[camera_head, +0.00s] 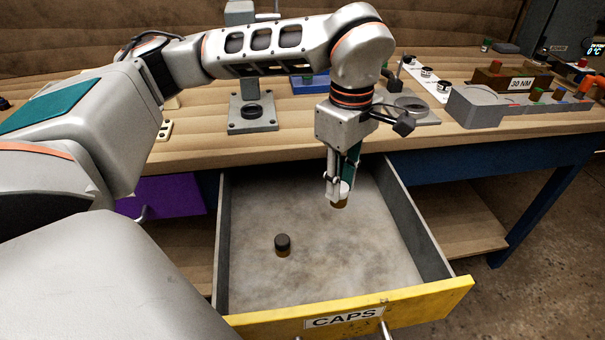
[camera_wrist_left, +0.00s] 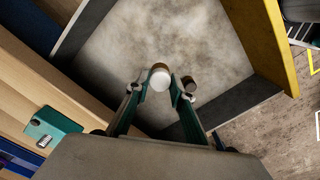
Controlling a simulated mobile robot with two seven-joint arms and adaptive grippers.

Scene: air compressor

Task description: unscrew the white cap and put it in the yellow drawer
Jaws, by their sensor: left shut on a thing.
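The white cap (camera_head: 342,188), with a brown-gold lower part, is held between the fingertips of my left gripper (camera_head: 339,186). It hangs above the open yellow drawer (camera_head: 440,300), inside its walls towards the back. The wrist view shows the cap (camera_wrist_left: 160,78) between the two fingertips (camera_wrist_left: 161,88). The drawer front is yellow and labelled CAPS; its grey floor (camera_wrist_left: 205,35) lies below the cap. My right gripper is not in view.
A dark cap (camera_head: 282,244) with a brown-gold base stands on the drawer floor, left of the held cap. A purple drawer (camera_head: 170,197) is at the left. The wooden bench (camera_head: 230,150) carries a grey stand (camera_head: 252,112) and a grey fixture (camera_head: 500,105). Most of the drawer floor is clear.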

